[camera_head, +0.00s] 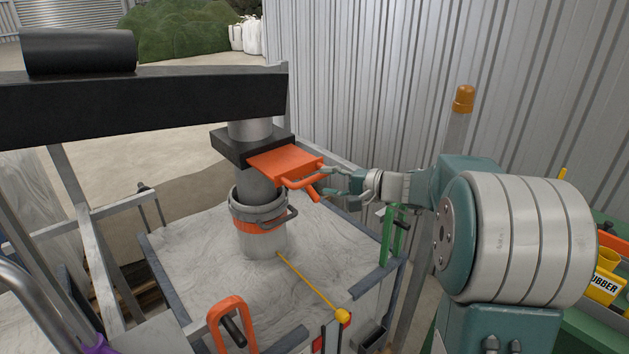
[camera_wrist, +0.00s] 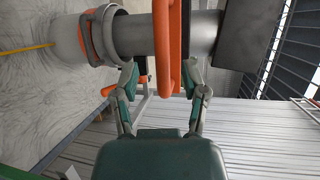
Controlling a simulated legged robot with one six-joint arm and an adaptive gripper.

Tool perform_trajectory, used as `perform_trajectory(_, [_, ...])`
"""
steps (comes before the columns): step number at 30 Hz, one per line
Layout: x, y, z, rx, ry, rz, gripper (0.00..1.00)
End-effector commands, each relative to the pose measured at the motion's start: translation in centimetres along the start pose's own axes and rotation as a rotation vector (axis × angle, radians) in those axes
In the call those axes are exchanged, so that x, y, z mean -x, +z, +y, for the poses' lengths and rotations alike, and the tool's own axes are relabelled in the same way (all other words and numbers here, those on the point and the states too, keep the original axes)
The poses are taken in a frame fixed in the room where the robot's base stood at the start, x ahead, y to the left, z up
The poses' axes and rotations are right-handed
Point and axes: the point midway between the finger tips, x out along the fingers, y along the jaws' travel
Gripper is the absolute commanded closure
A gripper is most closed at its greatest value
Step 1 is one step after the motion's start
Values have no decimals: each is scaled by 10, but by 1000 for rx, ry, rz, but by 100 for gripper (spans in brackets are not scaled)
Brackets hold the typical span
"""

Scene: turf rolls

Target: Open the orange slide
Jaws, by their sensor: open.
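The orange slide (camera_head: 284,161) is a flat plate that sticks out to the right from a black housing (camera_head: 232,147) on a vertical grey pipe. It has an orange bar handle at its outer end. My gripper (camera_head: 335,182) is open beside this handle. In the wrist view the orange handle (camera_wrist: 168,60) runs down the middle of the picture, and its end lies between the fingertips of my gripper (camera_wrist: 165,80). I cannot tell whether the fingers touch it.
A green bracket (camera_head: 390,235) stands below my wrist. A corrugated wall (camera_head: 400,80) is behind.

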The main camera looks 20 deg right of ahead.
Motion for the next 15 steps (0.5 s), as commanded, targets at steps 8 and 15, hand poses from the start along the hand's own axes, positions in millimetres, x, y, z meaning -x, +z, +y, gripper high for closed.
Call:
perform_trajectory(8, [56, -1, 1, -2, 2, 3, 43])
perform_trajectory(15, [75, 0, 2, -2, 2, -1, 43])
